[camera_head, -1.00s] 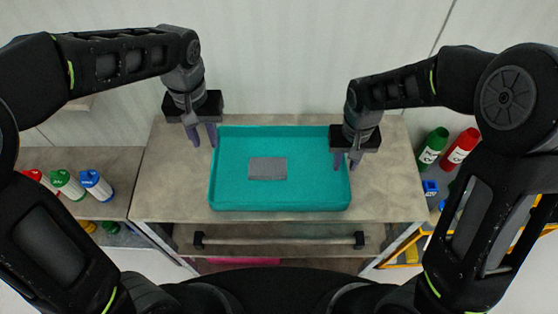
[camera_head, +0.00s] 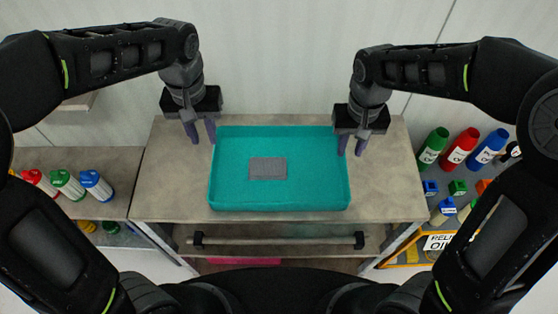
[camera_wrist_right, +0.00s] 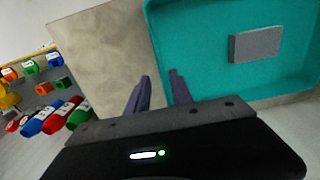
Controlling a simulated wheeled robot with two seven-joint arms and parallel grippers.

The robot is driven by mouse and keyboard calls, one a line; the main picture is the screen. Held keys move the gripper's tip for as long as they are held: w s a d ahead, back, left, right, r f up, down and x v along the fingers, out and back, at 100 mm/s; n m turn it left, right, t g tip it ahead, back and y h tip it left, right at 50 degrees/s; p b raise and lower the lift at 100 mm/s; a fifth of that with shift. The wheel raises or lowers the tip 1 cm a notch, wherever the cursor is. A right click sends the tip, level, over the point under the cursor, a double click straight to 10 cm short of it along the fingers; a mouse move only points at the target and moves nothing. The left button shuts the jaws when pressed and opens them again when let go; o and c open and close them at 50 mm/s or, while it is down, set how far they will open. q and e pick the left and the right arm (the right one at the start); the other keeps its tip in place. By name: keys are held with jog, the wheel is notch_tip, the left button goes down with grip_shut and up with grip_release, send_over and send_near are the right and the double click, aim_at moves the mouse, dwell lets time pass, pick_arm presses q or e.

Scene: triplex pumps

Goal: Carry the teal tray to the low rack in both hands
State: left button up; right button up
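The teal tray (camera_head: 280,198) lies flat on a grey-brown worktop, with a grey rectangular block (camera_head: 268,168) on its floor. My left gripper (camera_head: 202,136) is open and empty, pointing down at the tray's left wall near its back corner. My right gripper (camera_head: 351,149) is open, pointing down at the tray's right wall. In the right wrist view, the fingers (camera_wrist_right: 159,80) are apart, one beside the tray's rim (camera_wrist_right: 158,40) and the other over bare worktop. I cannot tell whether either finger touches the tray. I cannot make out which surface is the low rack.
The worktop (camera_head: 170,185) has bare room on both sides of the tray. Red, green and blue bottles (camera_head: 462,147) and small coloured pieces stand at right. Several white bottles with coloured caps (camera_head: 68,184) stand at left.

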notch_tip(320, 180, up, 5)
jog(key=shift+r, duration=0.15)
dwell(0.6)
